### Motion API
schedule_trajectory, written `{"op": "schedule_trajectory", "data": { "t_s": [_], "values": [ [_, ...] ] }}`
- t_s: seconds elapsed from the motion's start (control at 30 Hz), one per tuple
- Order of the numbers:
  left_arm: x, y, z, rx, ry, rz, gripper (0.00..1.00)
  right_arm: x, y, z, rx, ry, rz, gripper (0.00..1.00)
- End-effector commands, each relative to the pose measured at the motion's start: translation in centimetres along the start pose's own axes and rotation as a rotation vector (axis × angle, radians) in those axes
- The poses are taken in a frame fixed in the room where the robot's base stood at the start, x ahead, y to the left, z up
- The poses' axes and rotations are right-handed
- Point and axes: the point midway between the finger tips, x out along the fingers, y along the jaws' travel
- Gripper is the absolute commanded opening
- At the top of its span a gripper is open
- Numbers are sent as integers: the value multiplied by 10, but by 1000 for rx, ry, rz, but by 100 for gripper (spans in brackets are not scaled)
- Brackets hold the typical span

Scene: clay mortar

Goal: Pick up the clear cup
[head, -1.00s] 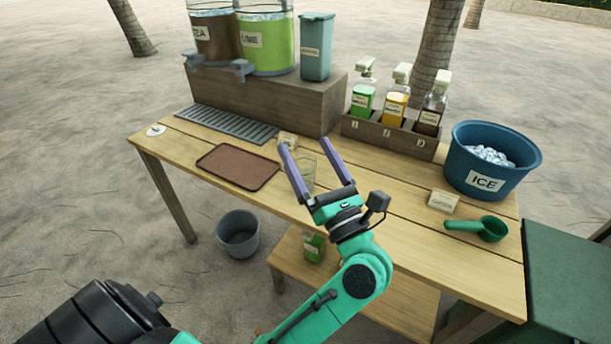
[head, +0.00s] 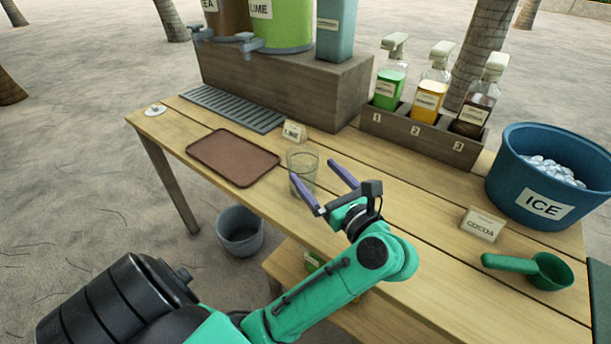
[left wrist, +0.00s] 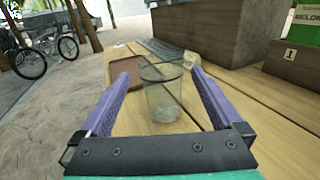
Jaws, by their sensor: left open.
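The clear cup (head: 303,169) stands upright on the wooden table, right of the brown tray, in the head view. In the left wrist view the clear cup (left wrist: 162,95) stands between and a little beyond the two purple fingers. My left gripper (head: 318,180) is open and level, its fingertips pointing toward the cup, one on each side of it. In the left wrist view the left gripper (left wrist: 160,82) has a finger left and right of the cup, with nothing gripped. My right gripper is not in view.
The brown tray (head: 232,158) lies left of the cup. A LIME card (head: 294,131) stands behind it. A pump-bottle rack (head: 420,137), blue ice bucket (head: 545,205), COCOA card (head: 482,224) and green scoop (head: 545,268) are to the right. A grey bin (head: 240,232) stands below.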

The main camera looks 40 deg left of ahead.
Motion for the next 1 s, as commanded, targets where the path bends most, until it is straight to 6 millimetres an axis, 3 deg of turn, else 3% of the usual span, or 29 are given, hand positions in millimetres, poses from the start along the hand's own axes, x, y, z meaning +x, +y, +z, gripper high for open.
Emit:
{"op": "schedule_trajectory", "data": {
  "t_s": [0.1, 0.5, 0.73, 0.77, 0.9, 1.0],
  "values": [
    [29, 0, 4, 1, -5, 2, 100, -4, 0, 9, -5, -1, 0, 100],
    [92, -1, 8, 2, -4, 1, 100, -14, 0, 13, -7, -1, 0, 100],
    [96, -2, 7, 1, 0, -1, 100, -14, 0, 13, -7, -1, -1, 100],
    [96, -2, 7, 1, 0, -1, 92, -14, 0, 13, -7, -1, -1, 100],
    [96, -2, 7, 1, 0, -1, 39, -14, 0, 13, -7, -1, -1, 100],
    [96, -2, 7, 1, 0, -1, 4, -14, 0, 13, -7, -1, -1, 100]
  ]
}}
